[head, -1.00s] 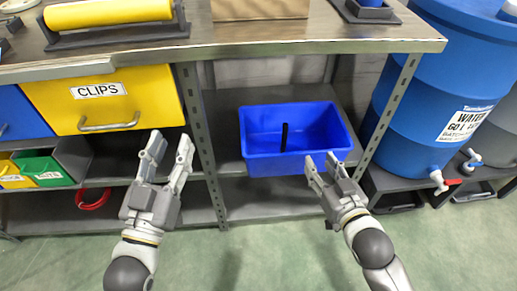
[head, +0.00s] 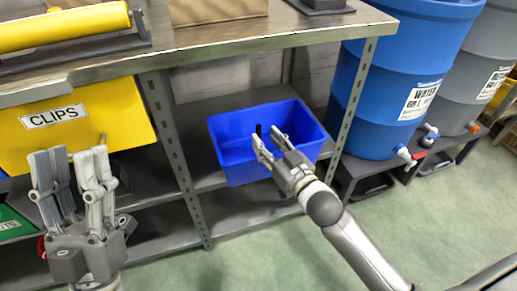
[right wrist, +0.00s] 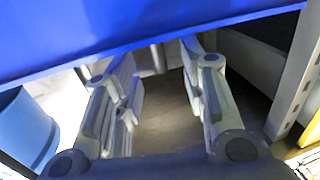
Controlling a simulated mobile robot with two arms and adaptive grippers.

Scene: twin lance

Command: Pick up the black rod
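The black rod (head: 259,130) stands upright in the blue bin (head: 232,172) on the shelf; only its upper end shows, just beyond a fingertip of my right gripper. My right gripper (head: 267,138) is open and reaches over the bin's near side in the head view. Its spread fingers also show in the right wrist view (right wrist: 160,70), empty between them, with the blue bin wall (right wrist: 130,30) across the top. The rod is not visible there. My left gripper (head: 72,158) is open and empty, in front of the yellow clips drawer (head: 85,115).
The workbench top (head: 240,38) overhangs the shelf above the bin. A metal upright (head: 178,150) stands left of the bin and another (head: 350,100) right of it. A blue water barrel (head: 395,80) stands at the right. The green floor in front is clear.

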